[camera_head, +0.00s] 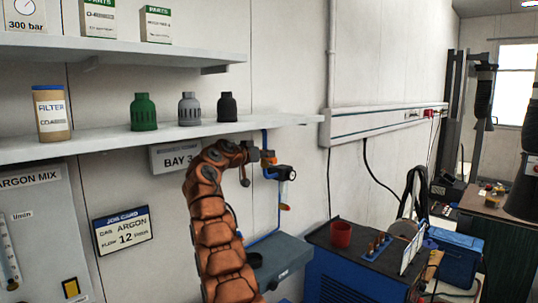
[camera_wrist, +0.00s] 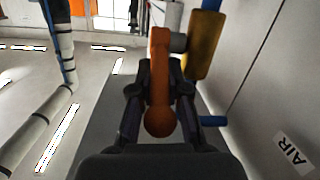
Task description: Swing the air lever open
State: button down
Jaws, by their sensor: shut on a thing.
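The air lever (camera_wrist: 160,48) is an orange bar with a round end in the middle of the wrist view. My gripper (camera_wrist: 161,78) is shut on it, with one dark finger on each side and the round end between the fingers, nearer the palm. In the head view the orange lever (camera_head: 268,158) shows at the tip of my gripper (camera_head: 258,156), beside the blue pipe and a round gauge (camera_head: 286,173). The far end of the lever meets a grey fitting (camera_wrist: 179,41) in the wrist view. My arm hides part of the pipework.
A shelf (camera_head: 100,144) with a filter box and coloured caps runs just above my arm. A grey wall with an AIR label (camera_wrist: 292,149) is close on the right in the wrist view. A blue cart (camera_head: 345,275) with a red cup stands at lower right.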

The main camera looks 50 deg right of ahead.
jog(key=shift+f, duration=0.1)
jog(key=c, duration=1.1)
grip_release()
jog(key=shift+a, duration=0.1)
jog(key=shift+w+a+r, duration=0.1)
jog(key=shift+a+r, duration=0.2)
jog(key=shift+a, duration=0.8)
jog(key=shift+a+r, duration=0.2)
jog(key=shift+a, duration=1.2)
jog(key=shift+a+r, duration=0.15)
jog(key=shift+a, duration=1.2)
